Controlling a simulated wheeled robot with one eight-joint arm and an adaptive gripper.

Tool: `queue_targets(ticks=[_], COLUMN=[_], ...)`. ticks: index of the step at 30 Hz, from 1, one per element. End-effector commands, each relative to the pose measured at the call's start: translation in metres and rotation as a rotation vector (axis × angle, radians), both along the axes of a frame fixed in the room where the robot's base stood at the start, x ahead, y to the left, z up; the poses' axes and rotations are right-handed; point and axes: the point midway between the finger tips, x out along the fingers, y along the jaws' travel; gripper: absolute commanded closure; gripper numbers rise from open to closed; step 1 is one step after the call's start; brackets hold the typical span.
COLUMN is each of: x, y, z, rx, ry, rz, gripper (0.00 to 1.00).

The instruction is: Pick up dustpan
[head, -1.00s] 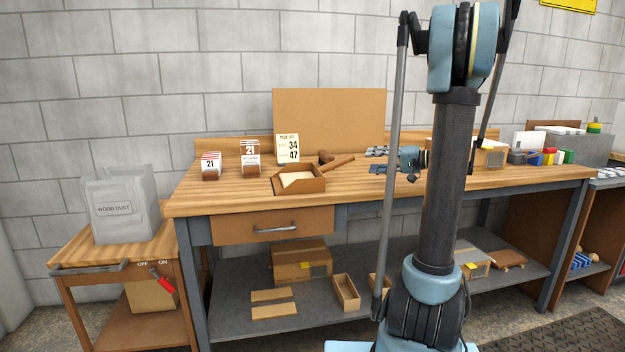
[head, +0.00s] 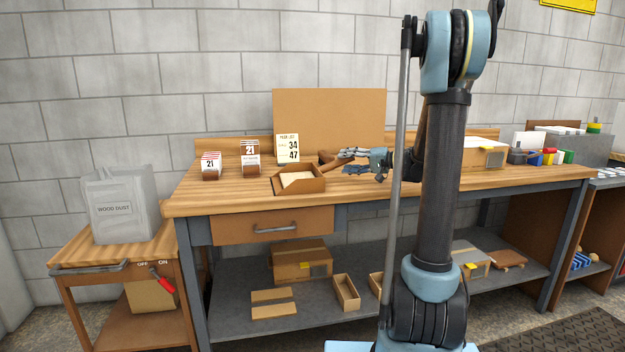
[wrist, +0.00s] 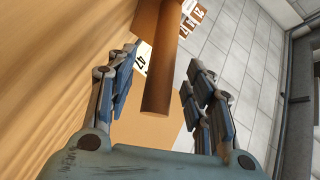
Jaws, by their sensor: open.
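The dustpan (head: 313,186) is a brown open pan with pale material in it, on the workbench left of my gripper. A brown handle (head: 329,165) slants up to the right behind it, its far end hidden by my gripper. In the wrist view the brown handle (wrist: 159,95) points towards the camera, between my fingers. My gripper (head: 344,160) is open, one finger on each side of the handle. I cannot tell if either finger touches it.
A box (head: 480,154) stands to the right. A wood-dust bin (head: 122,205) is on the left cart. The bench front is clear.

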Motion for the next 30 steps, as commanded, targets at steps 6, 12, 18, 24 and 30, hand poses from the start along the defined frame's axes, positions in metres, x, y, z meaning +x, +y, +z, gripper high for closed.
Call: queue_targets(ticks=[6, 12, 18, 24, 30], x=[0.011, 0.012, 0.012, 0.012, 0.012], y=[0.024, 0.025, 0.025, 0.025, 0.024], z=[-0.004, -0.005, -0.005, -0.004, -0.004], rx=[0.0, 0.0, 0.0, 0.0, -0.001], ry=[0.0, 0.0, 0.0, 0.0, 0.0], rz=[0.001, 0.0, 0.0, 0.0, 0.0], gripper=[0.52, 0.52, 0.88, 1.0, 1.0])
